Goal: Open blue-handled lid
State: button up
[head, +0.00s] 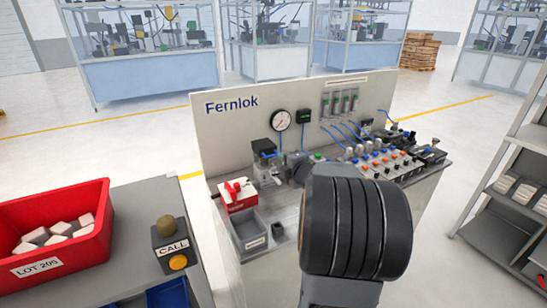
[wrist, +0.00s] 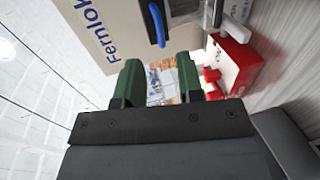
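A blue loop handle (wrist: 157,26) on a dark part shows at the top of the wrist view, beside the cream Fernlok panel (wrist: 92,30). It looks like the lid's handle, but the lid is cut off, so I cannot tell its state. In the head view I cannot clearly make the handle out; a dark-topped device (head: 264,148) stands by the panel (head: 235,125). My gripper (wrist: 158,72) points toward the panel area with two green fingers apart and nothing between them. The handle is above the fingers in the wrist view, not touching. My arm hides the gripper in the head view.
A red box (wrist: 238,62) with a white top part lies right of the fingers; it also shows in the head view (head: 238,196). A grey bin (head: 248,232) is in front. Valves and tubes (head: 375,160) fill the bench's right. A CALL button box (head: 171,246) stands left.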

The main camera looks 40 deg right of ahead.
aim_at(273, 155)
jog(key=x, duration=0.8)
jog(key=shift+w, duration=0.4)
jog(key=shift+c, duration=0.2)
jog(key=shift+f, duration=0.15)
grip_shut()
